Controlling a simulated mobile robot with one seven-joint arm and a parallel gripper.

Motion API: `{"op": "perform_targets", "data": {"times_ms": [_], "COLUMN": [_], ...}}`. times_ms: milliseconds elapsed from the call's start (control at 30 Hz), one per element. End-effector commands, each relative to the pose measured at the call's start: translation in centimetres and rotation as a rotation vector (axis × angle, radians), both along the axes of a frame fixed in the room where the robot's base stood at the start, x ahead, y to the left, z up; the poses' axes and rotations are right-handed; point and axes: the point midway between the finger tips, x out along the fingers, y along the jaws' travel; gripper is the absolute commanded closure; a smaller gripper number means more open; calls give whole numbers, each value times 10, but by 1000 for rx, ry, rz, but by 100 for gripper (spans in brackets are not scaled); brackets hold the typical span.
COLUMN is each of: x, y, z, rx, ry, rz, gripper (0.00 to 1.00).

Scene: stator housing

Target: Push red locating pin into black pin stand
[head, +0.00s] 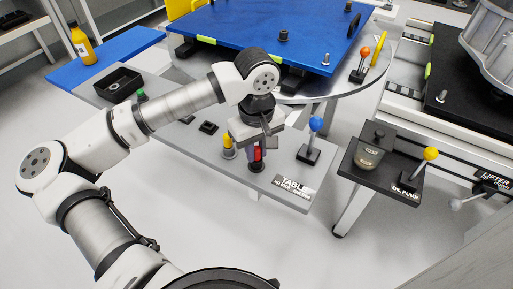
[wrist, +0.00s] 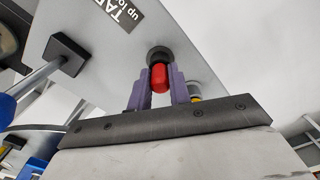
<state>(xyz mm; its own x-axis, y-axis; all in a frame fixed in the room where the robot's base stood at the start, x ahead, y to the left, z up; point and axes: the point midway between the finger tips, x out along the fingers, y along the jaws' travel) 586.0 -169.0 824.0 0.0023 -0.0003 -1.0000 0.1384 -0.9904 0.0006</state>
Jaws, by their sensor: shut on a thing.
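The red locating pin (head: 258,154) is upright between the fingers of my gripper (head: 257,149), near the front edge of the grey panel. In the wrist view the red pin (wrist: 160,79) sits between the two purple fingers of my gripper (wrist: 160,74), which is shut on it. The black pin stand (head: 257,167) is directly below the pin, and it also shows as a dark round body just beyond the pin in the wrist view (wrist: 157,53). The pin's lower end meets the stand in the picture; how deep it sits I cannot tell.
A yellow pin (head: 228,141) stands close left of my gripper. A blue-knobbed lever (head: 316,124) is to the right, with the table label (head: 293,187) in front of it. The oil pump panel (head: 397,184) with a yellow-knobbed lever is further right. A blue plate (head: 260,35) lies behind.

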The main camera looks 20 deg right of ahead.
Motion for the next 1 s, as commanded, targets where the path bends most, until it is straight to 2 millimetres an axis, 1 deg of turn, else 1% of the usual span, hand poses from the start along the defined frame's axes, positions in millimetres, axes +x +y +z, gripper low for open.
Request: {"op": "perform_targets", "data": {"times_ms": [233,267,433,633,700,733,1000], "x": [0,0,0,0,0,0,0], "y": [0,0,0,0,0,0,0], "z": [-1,-1,-1,0,0,0,0], "rx": [1,1,1,1,1,1,1], "ry": [1,1,1,1,1,1,0], "rz": [0,0,0,0,0,0,0], "gripper": [100,78,56,55,46,44,44]}}
